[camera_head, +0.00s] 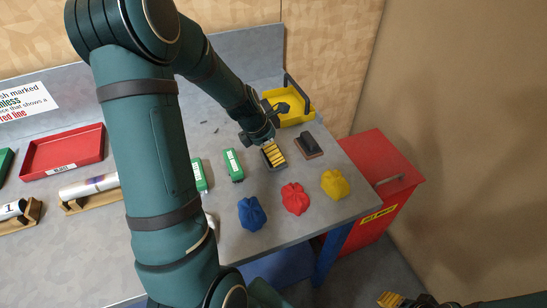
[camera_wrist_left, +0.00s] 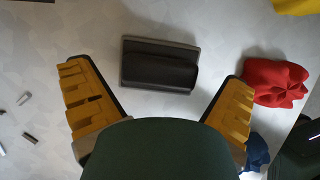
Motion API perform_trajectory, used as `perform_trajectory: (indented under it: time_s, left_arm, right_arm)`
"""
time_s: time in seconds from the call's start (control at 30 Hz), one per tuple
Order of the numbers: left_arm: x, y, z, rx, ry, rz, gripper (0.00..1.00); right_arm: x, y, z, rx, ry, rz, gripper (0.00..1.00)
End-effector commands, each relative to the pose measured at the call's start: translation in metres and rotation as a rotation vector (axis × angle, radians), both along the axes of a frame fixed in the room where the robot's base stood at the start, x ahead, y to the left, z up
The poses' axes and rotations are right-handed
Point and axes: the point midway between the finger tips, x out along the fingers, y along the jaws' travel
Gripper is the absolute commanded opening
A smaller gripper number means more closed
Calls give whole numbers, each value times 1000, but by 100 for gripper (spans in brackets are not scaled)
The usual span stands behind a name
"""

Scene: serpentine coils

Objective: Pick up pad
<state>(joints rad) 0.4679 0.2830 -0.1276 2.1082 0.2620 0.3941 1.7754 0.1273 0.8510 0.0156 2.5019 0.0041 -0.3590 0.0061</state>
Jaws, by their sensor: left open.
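The pad (camera_head: 308,146) is a dark block with a rounded black top on a flat brownish base. It lies on the grey bench near its right edge, in front of the yellow bin. In the left wrist view the pad (camera_wrist_left: 160,66) lies ahead of and between my two spread fingers, not touching them. My left gripper (camera_head: 273,156) is open and empty, just left of the pad in the head view. My right gripper (camera_head: 391,299) is low at the bottom right, away from the bench; its finger opening is unclear.
Blue (camera_head: 251,213), red (camera_head: 295,198) and yellow (camera_head: 335,183) crumpled cloths lie in front of the pad. A yellow bin (camera_head: 292,117) stands behind. Green boxes (camera_head: 233,165) lie to the left. A red cabinet (camera_head: 374,175) stands beside the bench. Small metal bits (camera_wrist_left: 24,98) lie left in the wrist view.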

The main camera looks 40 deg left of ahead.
Motion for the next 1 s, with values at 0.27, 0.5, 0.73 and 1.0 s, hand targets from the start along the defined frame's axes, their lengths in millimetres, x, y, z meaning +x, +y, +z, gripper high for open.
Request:
perform_trajectory:
  time_s: [0.27, 0.5, 0.73, 1.0]
  left_arm:
    - [4, -2, -12, 0, 0, 1, 100]
    - [4, -2, -12, 0, 0, 1, 42]
    - [4, -2, -12, 0, 0, 1, 39]
    - [5, -2, -7, 1, -2, 0, 39]
  right_arm:
    - [-1, 0, -4, 0, 3, 2, 47]
    - [-1, 0, -4, 0, 3, 2, 47]
    - [-1, 0, -4, 0, 3, 2, 47]
    - [-1, 0, -2, 0, 3, 1, 47]
